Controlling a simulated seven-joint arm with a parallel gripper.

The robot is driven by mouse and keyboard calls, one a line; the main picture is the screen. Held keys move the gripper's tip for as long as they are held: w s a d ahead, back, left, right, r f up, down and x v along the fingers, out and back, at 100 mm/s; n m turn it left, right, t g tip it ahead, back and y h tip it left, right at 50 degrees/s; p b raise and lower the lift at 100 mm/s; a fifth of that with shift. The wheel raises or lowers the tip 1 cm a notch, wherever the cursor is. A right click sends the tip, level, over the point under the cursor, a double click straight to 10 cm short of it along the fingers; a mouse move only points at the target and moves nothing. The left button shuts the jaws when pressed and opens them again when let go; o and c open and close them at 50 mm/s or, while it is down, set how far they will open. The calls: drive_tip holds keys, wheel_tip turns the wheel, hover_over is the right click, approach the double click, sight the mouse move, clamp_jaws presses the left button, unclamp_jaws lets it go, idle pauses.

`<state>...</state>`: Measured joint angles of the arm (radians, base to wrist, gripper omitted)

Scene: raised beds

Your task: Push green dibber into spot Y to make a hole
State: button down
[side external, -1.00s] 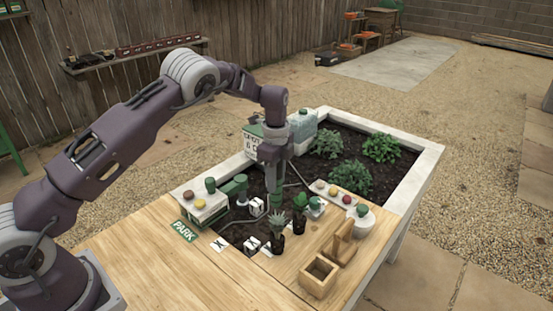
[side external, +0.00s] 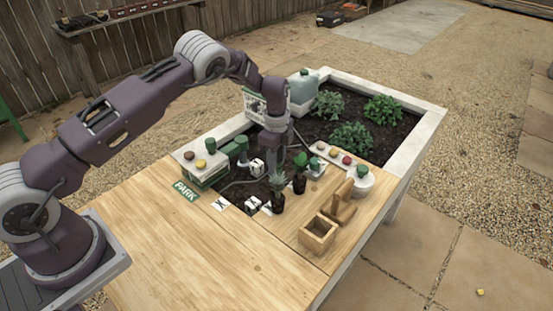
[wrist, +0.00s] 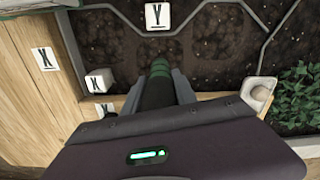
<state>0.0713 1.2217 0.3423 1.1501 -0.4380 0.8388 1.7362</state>
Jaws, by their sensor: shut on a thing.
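My gripper (side external: 282,160) is shut on the green dibber, pointing down over the dark soil of the bed. In the wrist view the dibber (wrist: 157,88) stands between the fingers, dark along its shaft with a green end. The white block marked Y (wrist: 157,17) lies on the soil ahead of the dibber in the wrist view; it also shows in the side view (side external: 257,167), left of my fingers. The dibber's lower end is hidden in the side view behind the potted plants, so I cannot tell how deep it is in the soil.
Blocks marked X (wrist: 97,80) stand at the bed's near edge. Potted plants (side external: 277,196) stand close in front of my gripper. A thin grey pipe (wrist: 215,12) loops over the soil. A wooden box (side external: 318,235) is on the table, whose left part is clear.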

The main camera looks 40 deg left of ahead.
drive_tip(key=shift+f, duration=0.7)
idle(1.7)
drive_tip(key=shift+f, duration=0.85)
drive_tip(key=shift+f, duration=0.75)
idle(1.5)
drive_tip(key=shift+f, duration=0.75)
drive_tip(key=shift+r, duration=6.25)
